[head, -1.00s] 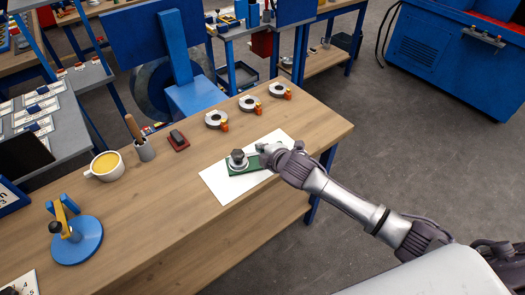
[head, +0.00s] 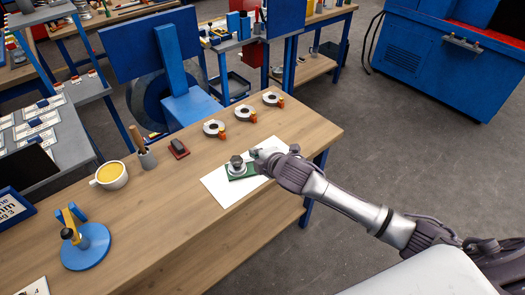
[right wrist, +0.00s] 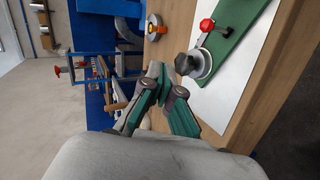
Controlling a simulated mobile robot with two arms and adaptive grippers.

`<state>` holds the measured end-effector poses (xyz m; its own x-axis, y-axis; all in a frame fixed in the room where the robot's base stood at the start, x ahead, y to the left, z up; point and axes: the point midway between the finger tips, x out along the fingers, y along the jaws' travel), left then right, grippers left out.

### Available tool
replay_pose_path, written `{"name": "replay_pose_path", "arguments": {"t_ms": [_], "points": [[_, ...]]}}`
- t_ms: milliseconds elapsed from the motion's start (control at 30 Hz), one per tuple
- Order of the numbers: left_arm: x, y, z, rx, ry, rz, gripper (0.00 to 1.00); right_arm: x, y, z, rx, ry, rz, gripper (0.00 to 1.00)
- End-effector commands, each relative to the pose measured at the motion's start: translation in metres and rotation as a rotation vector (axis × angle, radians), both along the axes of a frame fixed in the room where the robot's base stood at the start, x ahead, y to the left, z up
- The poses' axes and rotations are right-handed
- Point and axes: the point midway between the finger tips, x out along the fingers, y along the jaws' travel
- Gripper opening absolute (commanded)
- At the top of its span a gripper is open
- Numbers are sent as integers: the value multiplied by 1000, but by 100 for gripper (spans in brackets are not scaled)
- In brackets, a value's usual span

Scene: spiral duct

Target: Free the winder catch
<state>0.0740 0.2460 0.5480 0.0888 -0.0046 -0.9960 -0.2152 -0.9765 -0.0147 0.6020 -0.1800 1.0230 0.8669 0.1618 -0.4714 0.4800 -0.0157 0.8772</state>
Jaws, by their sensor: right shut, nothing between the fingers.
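The winder stands on a white sheet (head: 222,192) on the wooden bench. It has a green base (right wrist: 238,32), a silver disc with a dark lobed knob (head: 236,161), and a small lever with a red knob (right wrist: 207,25). The dark knob also shows in the right wrist view (right wrist: 186,63). My right gripper (head: 256,154) is shut and empty, just right of the dark knob in the head view and partly covering the base. In the right wrist view its fingertips (right wrist: 163,78) are close beside the dark knob; I cannot tell whether they touch. My left gripper is out of view.
Several white rings with orange parts (head: 214,128) line the bench's far edge. A red-and-dark block (head: 179,149), a grey holder (head: 147,159), a yellow-filled cup (head: 110,175) and a blue round stand (head: 86,246) are to the left. Bench space between stand and sheet is clear.

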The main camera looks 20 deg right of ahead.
Motion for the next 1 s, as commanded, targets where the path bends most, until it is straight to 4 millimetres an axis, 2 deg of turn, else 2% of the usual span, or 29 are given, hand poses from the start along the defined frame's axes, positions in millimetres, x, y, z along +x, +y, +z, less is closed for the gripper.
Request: {"name": "replay_pose_path", "arguments": {"t_ms": [167, 400, 733, 1000], "points": [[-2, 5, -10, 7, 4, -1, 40, -23, -8, 25, -3, -3, -2, 0], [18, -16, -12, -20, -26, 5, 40, -41, -12, 48, -2, -1, -1, 0], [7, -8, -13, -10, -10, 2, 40, -44, -13, 51, -1, 0, -3, 0], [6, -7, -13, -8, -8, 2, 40, -43, -13, 50, 1, 2, -5, 0]]}}
